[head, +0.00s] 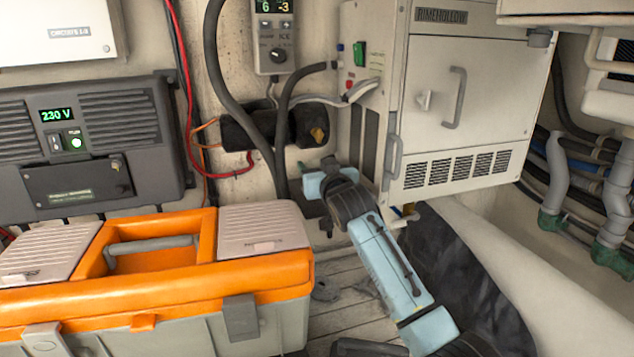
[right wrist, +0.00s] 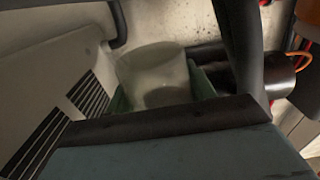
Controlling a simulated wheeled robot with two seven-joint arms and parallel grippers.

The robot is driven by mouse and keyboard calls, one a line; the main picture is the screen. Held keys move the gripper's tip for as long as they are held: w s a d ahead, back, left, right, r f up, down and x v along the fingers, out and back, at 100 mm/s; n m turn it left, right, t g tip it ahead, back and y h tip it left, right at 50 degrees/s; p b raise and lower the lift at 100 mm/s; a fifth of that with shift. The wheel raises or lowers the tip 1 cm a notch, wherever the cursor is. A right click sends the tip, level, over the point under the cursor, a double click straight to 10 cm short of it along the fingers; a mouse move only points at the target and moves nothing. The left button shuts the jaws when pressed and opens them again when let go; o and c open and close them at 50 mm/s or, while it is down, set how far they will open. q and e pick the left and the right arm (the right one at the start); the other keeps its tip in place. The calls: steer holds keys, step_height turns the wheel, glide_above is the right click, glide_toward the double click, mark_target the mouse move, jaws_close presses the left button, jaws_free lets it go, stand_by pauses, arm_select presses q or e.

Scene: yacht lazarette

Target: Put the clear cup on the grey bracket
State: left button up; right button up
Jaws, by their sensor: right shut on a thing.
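My right gripper (head: 322,186) is in front of the back wall, left of the beige appliance and behind the orange toolbox. In the right wrist view a pale, translucent cup (right wrist: 156,72) shows just beyond the dark bar of my gripper, with its lower part hidden. My right gripper is shut on this cup. In the head view the cup cannot be made out behind the gripper. A small grey fitting (head: 540,38) sits at the appliance's upper right corner. I cannot tell whether it is the grey bracket. My left gripper is not in view.
The orange and grey toolbox (head: 150,300) fills the lower left. The beige appliance (head: 465,110) with protruding handles stands right of my gripper. Black hoses (head: 262,125) run down the wall close behind it. Pipes (head: 612,205) line the right side.

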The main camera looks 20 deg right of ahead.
step_height(320, 180, down, 3)
steer(key=shift+f, duration=0.15)
steer(key=shift+w+f+p, duration=0.2)
steer(key=shift+f+p, duration=0.1)
steer(key=shift+f, duration=0.2)
steer(key=shift+f, duration=0.15)
steer(key=o, duration=1)
